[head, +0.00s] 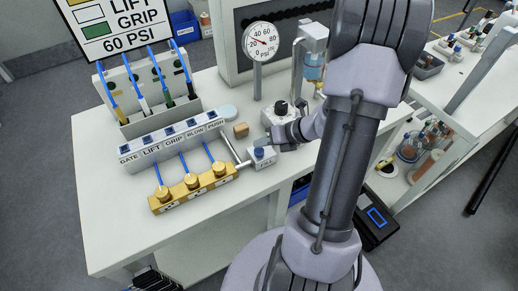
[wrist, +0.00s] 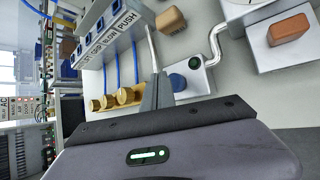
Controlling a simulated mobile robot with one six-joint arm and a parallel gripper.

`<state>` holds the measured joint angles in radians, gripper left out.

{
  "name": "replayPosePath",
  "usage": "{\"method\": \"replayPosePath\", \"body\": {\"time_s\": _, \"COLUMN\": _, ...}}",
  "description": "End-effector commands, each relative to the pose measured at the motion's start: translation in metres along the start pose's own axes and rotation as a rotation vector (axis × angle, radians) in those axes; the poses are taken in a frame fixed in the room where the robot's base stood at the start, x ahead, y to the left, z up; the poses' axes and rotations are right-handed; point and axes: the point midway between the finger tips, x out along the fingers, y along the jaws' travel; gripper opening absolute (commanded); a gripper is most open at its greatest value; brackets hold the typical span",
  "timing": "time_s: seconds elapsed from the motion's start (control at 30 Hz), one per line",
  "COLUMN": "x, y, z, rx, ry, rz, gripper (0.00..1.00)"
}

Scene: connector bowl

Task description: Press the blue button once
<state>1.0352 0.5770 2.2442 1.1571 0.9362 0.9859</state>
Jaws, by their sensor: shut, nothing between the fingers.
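A white rail of labelled sockets (head: 175,137) and a brass manifold (head: 193,190) with blue tubes lie to the left. A wooden block (head: 240,129) sits behind the box. A pressure gauge (head: 261,42) stands further back. The table's front left is clear.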

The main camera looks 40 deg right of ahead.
Motion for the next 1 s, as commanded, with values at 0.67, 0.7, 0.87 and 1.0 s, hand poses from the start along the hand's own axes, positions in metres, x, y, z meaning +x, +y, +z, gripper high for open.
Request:
{"method": "replayPosePath", "body": {"time_s": 0.67, "x": -0.035, "y": 0.025, "z": 0.025, "rx": 0.000, "ry": 0.000, "rz": 0.000, "gripper": 0.00}}
{"method": "replayPosePath", "body": {"time_s": 0.7, "x": -0.035, "y": 0.025, "z": 0.025, "rx": 0.000, "ry": 0.000, "rz": 0.000, "gripper": 0.00}}
{"method": "replayPosePath", "body": {"time_s": 0.87, "x": -0.034, "y": 0.025, "z": 0.025, "rx": 0.000, "ry": 0.000, "rz": 0.000, "gripper": 0.00}}
{"method": "replayPosePath", "body": {"time_s": 1.0, "x": -0.035, "y": 0.025, "z": 0.025, "rx": 0.000, "ry": 0.000, "rz": 0.000, "gripper": 0.00}}
